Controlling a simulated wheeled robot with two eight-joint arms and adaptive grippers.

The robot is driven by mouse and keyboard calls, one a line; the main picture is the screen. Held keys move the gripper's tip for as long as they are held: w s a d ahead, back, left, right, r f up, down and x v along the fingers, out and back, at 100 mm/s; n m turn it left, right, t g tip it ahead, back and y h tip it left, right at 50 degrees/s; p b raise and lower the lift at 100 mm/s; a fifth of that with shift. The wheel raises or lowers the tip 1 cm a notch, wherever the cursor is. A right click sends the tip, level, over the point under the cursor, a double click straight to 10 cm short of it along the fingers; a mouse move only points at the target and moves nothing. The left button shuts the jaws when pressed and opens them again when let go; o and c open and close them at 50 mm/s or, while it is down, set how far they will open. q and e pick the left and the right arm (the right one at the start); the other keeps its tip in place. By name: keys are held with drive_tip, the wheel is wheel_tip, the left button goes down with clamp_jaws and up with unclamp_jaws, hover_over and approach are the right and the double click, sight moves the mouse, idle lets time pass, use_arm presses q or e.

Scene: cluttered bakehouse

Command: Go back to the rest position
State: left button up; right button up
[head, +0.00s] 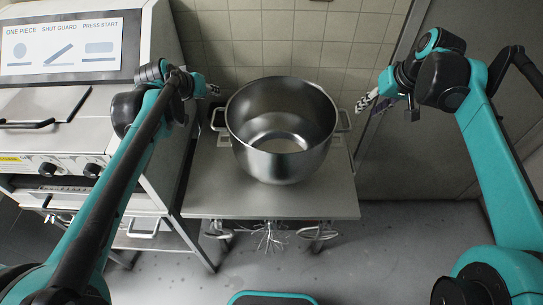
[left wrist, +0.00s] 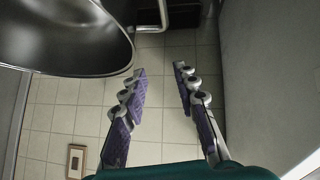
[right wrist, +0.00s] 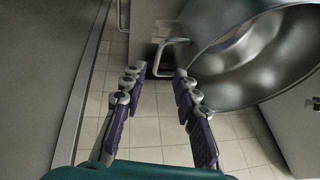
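My left gripper (head: 212,90) is to the left of a large steel mixing bowl (head: 270,128), apart from it. In the left wrist view its fingers (left wrist: 160,92) are spread with nothing between them. My right gripper (head: 365,102) is to the right of the bowl, also apart from it. In the right wrist view its fingers (right wrist: 158,88) are spread and empty. The bowl has a loop handle on each side and stands upright and empty on a steel table (head: 270,203). The bowl also shows in the left wrist view (left wrist: 70,35) and right wrist view (right wrist: 225,70).
A machine with a sign (head: 62,47) and knobs stands at the left. Whisk-like tools (head: 268,237) hang under the table's front edge. A tiled wall (head: 290,40) is behind, and a grey panel (head: 425,150) is at the right. The floor (head: 390,250) at front right looks clear.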

use_arm(q)
drive_tip(key=shift+s, duration=0.1)
